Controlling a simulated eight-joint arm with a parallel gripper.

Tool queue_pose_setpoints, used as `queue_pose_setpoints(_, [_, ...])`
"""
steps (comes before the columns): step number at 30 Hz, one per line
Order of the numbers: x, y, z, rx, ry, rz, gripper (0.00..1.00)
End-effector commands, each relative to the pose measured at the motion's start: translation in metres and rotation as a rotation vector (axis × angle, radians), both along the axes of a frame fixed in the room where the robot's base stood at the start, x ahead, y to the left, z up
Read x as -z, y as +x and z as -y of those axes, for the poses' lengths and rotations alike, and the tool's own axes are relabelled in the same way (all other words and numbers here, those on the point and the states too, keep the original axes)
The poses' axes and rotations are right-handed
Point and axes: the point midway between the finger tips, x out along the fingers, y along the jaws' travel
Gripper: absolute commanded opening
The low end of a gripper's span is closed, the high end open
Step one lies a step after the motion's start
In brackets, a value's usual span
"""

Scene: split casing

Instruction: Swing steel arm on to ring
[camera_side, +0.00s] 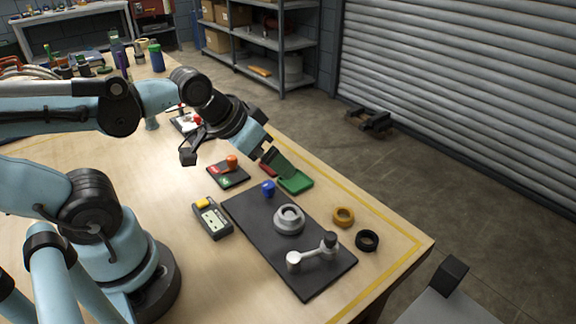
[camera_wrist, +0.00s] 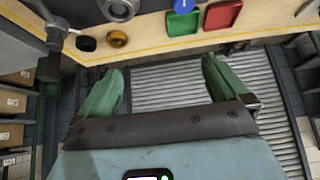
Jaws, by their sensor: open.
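The steel arm (camera_side: 312,254) lies low over the dark plate (camera_side: 250,222), near its front right end. It runs from a pale round post to a dark knob (camera_side: 330,239). The grey ring (camera_side: 289,218) sits on the same plate behind the arm, and the arm is apart from it. In the wrist view the ring (camera_wrist: 118,9) is cut by the top edge, and part of the arm (camera_wrist: 55,37) shows at upper left. My gripper (camera_wrist: 165,85) is open and empty, with green fingers spread. In the side view it hangs above the green tray, away from the arm.
An orange ring (camera_side: 343,216) and black ring (camera_side: 367,240) lie right of the plate.

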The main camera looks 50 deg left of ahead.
Motion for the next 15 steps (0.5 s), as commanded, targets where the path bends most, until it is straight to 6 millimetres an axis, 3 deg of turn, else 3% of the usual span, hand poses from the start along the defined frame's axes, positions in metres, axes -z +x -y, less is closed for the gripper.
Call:
queue_pose_setpoints(3, [0.0,0.0,0.0,0.0,0.0,0.0,0.97])
queue_pose_setpoints(8, [-0.004,0.003,0.008,0.019,-0.005,-0.031,0.72])
queue_pose_setpoints(12, [-0.016,0.011,0.034,0.082,-0.011,-0.135,0.51])
queue_pose_setpoints(15, [-0.025,0.017,0.061,0.139,-0.007,-0.243,0.51])
